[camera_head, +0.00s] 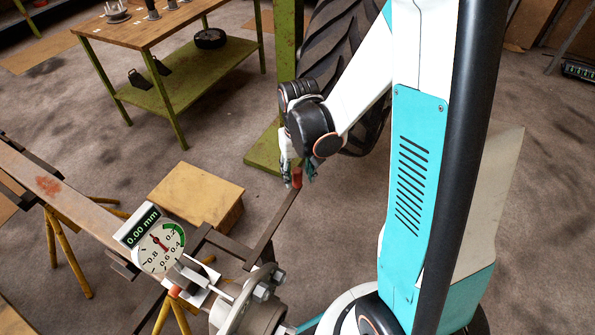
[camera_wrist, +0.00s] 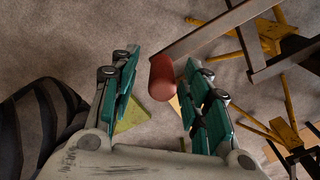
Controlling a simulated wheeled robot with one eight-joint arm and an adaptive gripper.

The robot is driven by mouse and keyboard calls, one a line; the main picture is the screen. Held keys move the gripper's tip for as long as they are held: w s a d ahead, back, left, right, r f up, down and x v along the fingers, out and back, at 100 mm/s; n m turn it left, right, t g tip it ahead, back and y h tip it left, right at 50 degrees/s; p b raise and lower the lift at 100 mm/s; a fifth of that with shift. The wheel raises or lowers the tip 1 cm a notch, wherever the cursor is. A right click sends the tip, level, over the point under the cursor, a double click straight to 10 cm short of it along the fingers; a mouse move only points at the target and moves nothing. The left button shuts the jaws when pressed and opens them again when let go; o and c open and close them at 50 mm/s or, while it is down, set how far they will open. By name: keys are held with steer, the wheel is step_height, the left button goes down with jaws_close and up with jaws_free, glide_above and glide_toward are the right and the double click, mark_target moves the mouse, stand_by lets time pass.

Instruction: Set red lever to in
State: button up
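The red lever is a dark flat bar (camera_head: 268,228) with a rounded red knob (camera_head: 297,177) at its upper end. The bar runs down and left toward a metal hub (camera_head: 248,306). My gripper (camera_head: 297,170) is at the knob. In the wrist view my gripper (camera_wrist: 160,68) is open with teal finger pads. The red knob (camera_wrist: 162,77) is between the fingertips, nearer the right finger, and a gap shows on the left. I cannot tell whether the right finger touches it. The lever bar (camera_wrist: 205,35) extends to the upper right.
A dial gauge (camera_head: 160,247) with a display reading 0.00 mm stands left of the hub. A wooden box (camera_head: 197,194) lies behind the lever. A large tyre (camera_head: 340,45) and green post (camera_head: 287,40) stand close behind my gripper. A green-legged table (camera_head: 150,28) is at the upper left.

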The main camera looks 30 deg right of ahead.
step_height(320, 180, up, 12)
stand_by(0.8)
stand_by(0.3)
steer(key=s+a+r+n+t, duration=0.2)
steer(key=s+a+r+t, duration=0.3)
steer(key=s+r+t, duration=0.2)
steer(key=shift+s+a+r, duration=0.2)
steer(key=shift+s+r, duration=0.4)
steer(key=shift+s, duration=0.8)
